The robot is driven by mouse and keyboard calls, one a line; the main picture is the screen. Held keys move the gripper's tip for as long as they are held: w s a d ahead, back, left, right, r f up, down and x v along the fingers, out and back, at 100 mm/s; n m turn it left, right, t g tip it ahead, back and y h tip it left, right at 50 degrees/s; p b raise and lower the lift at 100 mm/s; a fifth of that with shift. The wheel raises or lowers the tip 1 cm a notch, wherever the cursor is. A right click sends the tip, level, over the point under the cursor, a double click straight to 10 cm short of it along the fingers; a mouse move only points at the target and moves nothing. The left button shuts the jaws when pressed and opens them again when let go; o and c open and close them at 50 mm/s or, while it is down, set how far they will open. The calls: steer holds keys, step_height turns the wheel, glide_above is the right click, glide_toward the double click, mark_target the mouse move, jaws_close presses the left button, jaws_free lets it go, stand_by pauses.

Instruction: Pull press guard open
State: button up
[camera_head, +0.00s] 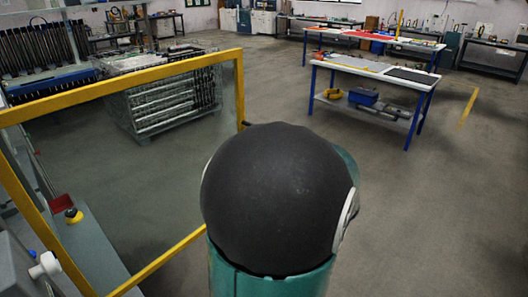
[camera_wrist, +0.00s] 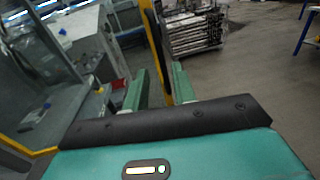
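The press guard (camera_head: 120,80) is a clear panel in a yellow frame at the left of the head view, standing out over the floor. Its yellow upright also shows in the wrist view (camera_wrist: 159,55). My gripper (camera_wrist: 160,72) has two green fingers, a short way apart, one on each side of this upright. A dark strip, perhaps a handle, runs beside the yellow near the fingertips. Whether the fingers press on it cannot be told. In the head view, my arm's large dark rounded joint hides my gripper and part of the guard's right edge.
The grey machine bed (camera_head: 95,245) with a yellow-and-black button lies at the lower left. A metal rack (camera_head: 165,95) stands beyond the guard. A blue-legged table (camera_head: 375,70) stands at the back right. The floor at the right is clear.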

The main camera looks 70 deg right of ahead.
steer(key=v, duration=0.4)
steer(key=shift+s, duration=0.1)
stand_by(0.4)
steer(key=w+a+n+y, duration=0.9)
steer(key=w+a, duration=0.3)
steer(key=w, duration=0.1)
steer(key=w+a+f+n+g, duration=0.2)
steer(key=a+n+g, duration=0.8)
steer(key=a+n, duration=2)
steer(key=shift+a+n+h, duration=0.35)
steer(key=shift+n+h, duration=0.05)
steer(key=shift+n, duration=0.8)
